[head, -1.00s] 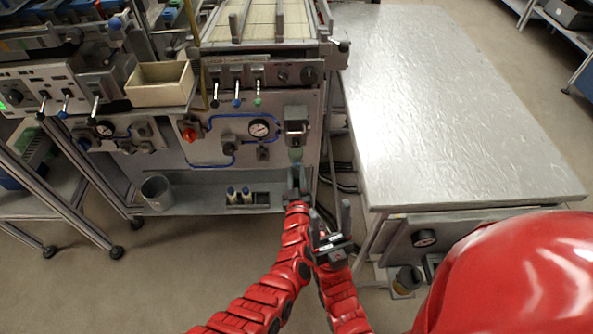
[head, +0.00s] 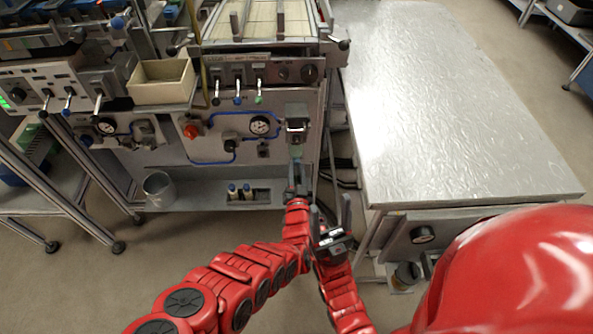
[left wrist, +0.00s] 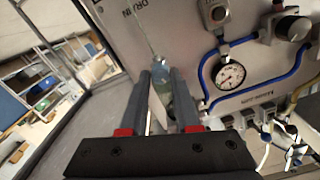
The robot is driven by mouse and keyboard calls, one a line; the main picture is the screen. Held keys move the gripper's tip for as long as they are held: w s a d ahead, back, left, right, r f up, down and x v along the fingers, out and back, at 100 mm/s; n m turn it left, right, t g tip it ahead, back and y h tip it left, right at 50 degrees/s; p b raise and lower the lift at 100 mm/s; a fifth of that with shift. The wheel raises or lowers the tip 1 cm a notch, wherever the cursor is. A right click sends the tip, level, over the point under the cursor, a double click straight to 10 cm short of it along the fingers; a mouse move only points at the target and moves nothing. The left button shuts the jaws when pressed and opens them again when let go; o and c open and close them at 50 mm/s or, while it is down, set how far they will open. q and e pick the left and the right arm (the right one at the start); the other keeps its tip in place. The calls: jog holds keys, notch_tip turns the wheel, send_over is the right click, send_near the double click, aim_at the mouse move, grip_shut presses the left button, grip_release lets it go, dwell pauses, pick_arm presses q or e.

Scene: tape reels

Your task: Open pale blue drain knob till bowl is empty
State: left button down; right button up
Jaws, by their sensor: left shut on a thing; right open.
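The filter unit with its dark grey head (head: 296,125) hangs on the right of the grey machine panel. The liquid level is too small to read. My right gripper (head: 331,214) is open and empty, lower and to the right.
A pressure gauge (head: 260,125), red knob (head: 192,131) and blue tubing are left of the filter. A grey shelf (head: 215,196) below holds a metal cup (head: 158,187) and small bottles. A metal-topped table (head: 455,120) stands close on the right.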

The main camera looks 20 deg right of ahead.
pick_arm(q)
jog(key=shift+m, duration=0.6)
jog(key=c, duration=0.6)
grip_release()
jog(key=p+v, duration=0.5)
jog(key=v, duration=1.2)
jog(key=shift+s+r, duration=0.1)
jog(key=shift+s, duration=0.1)
jog(key=shift+w+a+p, duration=0.1)
jog(key=shift+p, duration=0.2)
